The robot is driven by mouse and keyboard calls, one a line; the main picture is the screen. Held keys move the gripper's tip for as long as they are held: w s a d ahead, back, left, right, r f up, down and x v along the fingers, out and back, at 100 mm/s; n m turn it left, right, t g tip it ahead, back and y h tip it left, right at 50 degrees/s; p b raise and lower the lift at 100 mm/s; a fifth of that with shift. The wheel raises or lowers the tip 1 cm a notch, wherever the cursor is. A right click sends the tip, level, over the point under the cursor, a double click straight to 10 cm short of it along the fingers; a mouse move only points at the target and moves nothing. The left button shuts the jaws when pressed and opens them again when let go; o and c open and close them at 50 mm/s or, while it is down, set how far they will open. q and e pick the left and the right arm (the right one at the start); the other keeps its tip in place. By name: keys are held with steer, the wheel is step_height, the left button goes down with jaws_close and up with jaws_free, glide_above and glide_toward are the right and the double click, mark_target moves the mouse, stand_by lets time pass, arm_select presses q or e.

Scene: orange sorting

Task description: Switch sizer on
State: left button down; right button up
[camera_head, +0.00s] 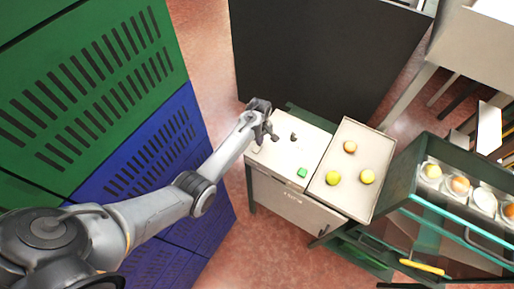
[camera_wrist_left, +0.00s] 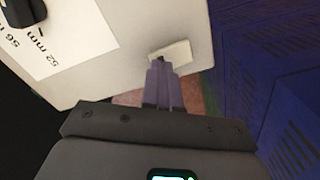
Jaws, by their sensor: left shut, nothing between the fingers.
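The sizer (camera_head: 300,205) is a white cabinet with a pale top panel. A green button (camera_head: 302,172) and a dark knob (camera_head: 293,136) sit on that panel. My left gripper (camera_head: 270,136) is over the panel's far left corner, left of the knob. In the left wrist view its fingers (camera_wrist_left: 159,66) are shut together and empty. Their tips overlap a small pale raised block (camera_wrist_left: 172,51) at the panel's edge; I cannot tell whether they touch it. A dark knob (camera_wrist_left: 24,12) and a size label (camera_wrist_left: 70,32) show there too. My right gripper is out of view.
A tray (camera_head: 331,203) with three round fruits adjoins the sizer's right side. A dark green-framed machine (camera_head: 405,178) with several fruits in cups stands further right. Blue crates (camera_head: 165,150) and green crates (camera_head: 75,90) rise on the left. A dark panel (camera_head: 315,55) stands behind.

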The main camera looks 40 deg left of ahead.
arm_select(q)
steer(key=shift+f+b, duration=0.4)
steer(key=shift+f, duration=0.35)
steer(key=shift+r, duration=0.1)
step_height(320, 180, up, 7)
steer(key=p, duration=0.7)
steer(key=shift+p, duration=0.35)
stand_by(0.4)
